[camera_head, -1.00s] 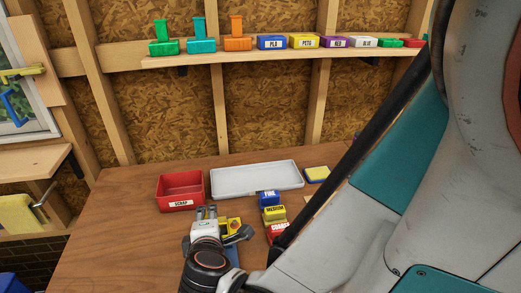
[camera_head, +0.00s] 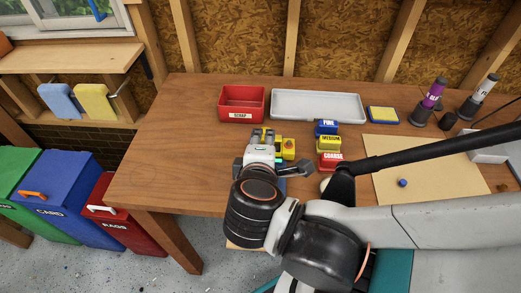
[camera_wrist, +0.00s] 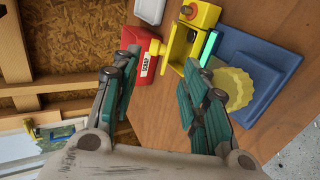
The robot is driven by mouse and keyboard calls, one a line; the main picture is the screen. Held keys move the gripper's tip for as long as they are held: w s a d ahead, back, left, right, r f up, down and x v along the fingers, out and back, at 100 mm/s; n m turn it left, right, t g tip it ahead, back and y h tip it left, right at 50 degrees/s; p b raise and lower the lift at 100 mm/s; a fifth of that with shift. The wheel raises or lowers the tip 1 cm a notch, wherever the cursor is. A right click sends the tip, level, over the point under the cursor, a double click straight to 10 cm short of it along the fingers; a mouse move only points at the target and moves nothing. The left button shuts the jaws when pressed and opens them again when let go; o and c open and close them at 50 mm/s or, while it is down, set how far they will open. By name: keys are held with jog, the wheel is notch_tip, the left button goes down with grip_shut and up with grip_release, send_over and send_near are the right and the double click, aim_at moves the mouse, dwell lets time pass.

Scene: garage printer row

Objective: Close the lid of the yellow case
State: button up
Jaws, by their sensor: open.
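A yellow box-like thing (camera_head: 288,148) with a red knob sits on the wooden bench, just right of my gripper (camera_head: 263,136). In the wrist view, yellow parts (camera_wrist: 203,14) with the round red-orange knob and an open yellow frame (camera_wrist: 173,47) stand beyond the fingers. They look like the yellow case, but I cannot clearly tell lid from body. My gripper (camera_wrist: 163,72) is open, its two fingers apart with nothing between them. The right finger partly covers a pale yellow scalloped round thing (camera_wrist: 238,86) by a blue base (camera_wrist: 265,62).
A red SCRAP bin (camera_head: 242,117) and a white tray (camera_head: 318,105) stand behind. FINE, MEDIUM (camera_head: 328,144) and COARSE boxes stand to the right, near a tan sheet (camera_head: 440,165). The bench's left part (camera_head: 170,150) is clear. Coloured bins stand on the floor at left.

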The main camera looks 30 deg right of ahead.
jog(key=shift+v, duration=2.25)
jog(key=shift+c, duration=0.3)
